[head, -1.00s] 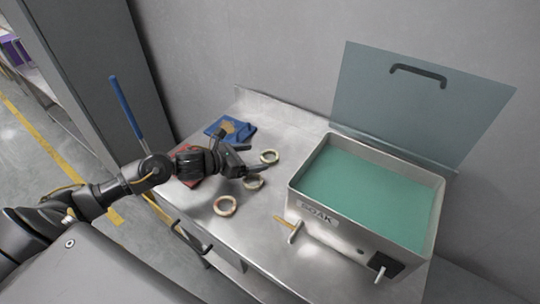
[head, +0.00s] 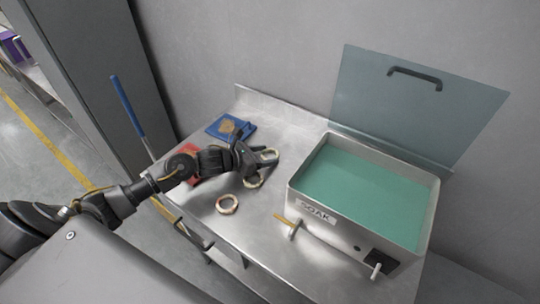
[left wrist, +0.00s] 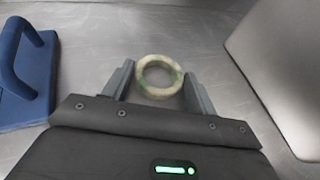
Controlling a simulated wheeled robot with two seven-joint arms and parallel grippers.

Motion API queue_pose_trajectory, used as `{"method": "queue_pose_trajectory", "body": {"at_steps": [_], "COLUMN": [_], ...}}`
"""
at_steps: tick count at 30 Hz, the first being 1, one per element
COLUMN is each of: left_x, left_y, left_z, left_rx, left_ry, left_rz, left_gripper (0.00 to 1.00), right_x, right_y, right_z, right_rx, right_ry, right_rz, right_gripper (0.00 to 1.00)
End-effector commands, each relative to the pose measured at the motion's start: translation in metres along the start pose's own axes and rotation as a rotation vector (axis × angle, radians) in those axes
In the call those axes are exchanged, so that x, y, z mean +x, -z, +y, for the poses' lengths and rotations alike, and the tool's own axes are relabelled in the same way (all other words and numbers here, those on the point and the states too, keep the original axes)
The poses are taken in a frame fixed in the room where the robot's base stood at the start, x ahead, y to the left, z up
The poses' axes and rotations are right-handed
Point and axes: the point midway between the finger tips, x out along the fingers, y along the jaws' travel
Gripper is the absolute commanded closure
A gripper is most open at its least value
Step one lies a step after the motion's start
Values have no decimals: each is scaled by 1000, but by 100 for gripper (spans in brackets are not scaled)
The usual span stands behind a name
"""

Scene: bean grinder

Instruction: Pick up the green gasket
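The green gasket, a pale ring with green patches (left wrist: 158,94), lies flat on the metal table in the left wrist view. It also shows in the head view (head: 269,151), partly covered by my gripper. My left gripper (left wrist: 158,84) is open, with one finger on each side of the ring. A small gap seems to remain between the ring and the fingers. In the head view the left gripper (head: 264,158) is low over the table at the ring. My right gripper is not in view.
A pale ring with reddish patches (head: 219,209) lies nearer, and another ring (head: 253,184) sits just beside my gripper. A blue handled block (head: 243,131) and a red one (head: 189,149) are to the left. The soak tank (head: 345,232) with green liquid stands right.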

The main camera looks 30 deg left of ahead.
Motion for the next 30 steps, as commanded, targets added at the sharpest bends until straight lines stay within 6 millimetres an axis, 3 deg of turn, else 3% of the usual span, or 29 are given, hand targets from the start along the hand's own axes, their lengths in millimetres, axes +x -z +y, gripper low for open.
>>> {"method": "queue_pose_trajectory", "body": {"at_steps": [1, 5, 14, 24, 30], "left_x": [0, 0, -2, -26, -36], "left_y": [0, 0, -5, -63, -87], "left_z": [0, 0, 1, 1, 0], "left_rx": [0, 0, 2, 6, 3], "left_ry": [0, 0, -1, -1, 0], "left_rz": [0, 0, -2, -4, -2], "left_gripper": [49, 66, 67, 67, 67], "right_x": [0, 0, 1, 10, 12], "right_y": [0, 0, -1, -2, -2], "right_z": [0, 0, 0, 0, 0], "right_rx": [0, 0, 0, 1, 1], "right_ry": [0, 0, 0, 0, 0], "right_rz": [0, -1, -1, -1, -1], "right_gripper": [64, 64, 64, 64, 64]}}
